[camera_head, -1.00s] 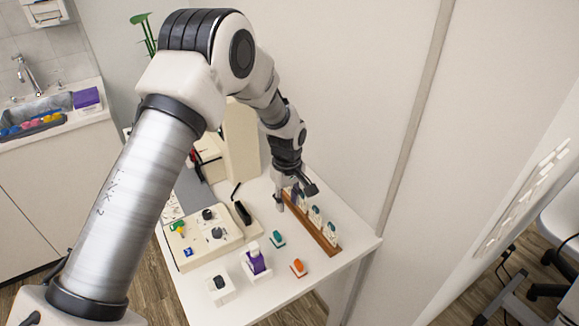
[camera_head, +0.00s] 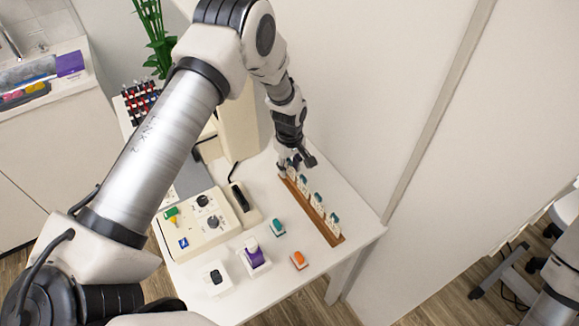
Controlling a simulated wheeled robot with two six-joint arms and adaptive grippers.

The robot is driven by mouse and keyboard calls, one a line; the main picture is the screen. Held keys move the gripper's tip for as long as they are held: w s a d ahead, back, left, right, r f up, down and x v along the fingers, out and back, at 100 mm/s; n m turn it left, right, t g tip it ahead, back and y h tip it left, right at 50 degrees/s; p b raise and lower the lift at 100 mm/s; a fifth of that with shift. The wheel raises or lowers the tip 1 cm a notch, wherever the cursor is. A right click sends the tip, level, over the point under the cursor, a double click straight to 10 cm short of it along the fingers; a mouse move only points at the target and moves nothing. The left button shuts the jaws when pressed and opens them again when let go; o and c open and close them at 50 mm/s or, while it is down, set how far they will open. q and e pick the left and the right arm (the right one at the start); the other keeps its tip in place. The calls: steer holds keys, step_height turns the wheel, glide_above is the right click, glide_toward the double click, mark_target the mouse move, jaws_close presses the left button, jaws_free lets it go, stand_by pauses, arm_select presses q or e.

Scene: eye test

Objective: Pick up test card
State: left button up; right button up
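A brown wooden rack (camera_head: 330,234) lies along the right side of the white table. Several small white cards or holders with teal tops stand in it in a row, one of them a white piece (camera_head: 317,202) near the middle. I cannot tell which is the test card. My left gripper (camera_head: 297,166) is at the rack's far end, pointing down, its dark fingers spread apart. A small white and teal piece shows close to or between the fingers; I see no clear grip on it. My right gripper is out of view.
On the white table (camera_head: 285,289) are a beige control box (camera_head: 205,232), a teal piece (camera_head: 277,227), an orange piece (camera_head: 298,259), a purple and white item (camera_head: 254,256) and a white block (camera_head: 215,279). A wall stands right behind the table. A green plant (camera_head: 158,42) is at the back.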

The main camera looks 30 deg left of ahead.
arm_select(q)
steer(key=shift+r, duration=0.1)
steer(key=shift+s+d+r, duration=0.1)
steer(key=shift+s+d, duration=0.05)
steer(key=shift+s, duration=0.05)
jaws_close()
steer(key=shift+r, duration=0.1)
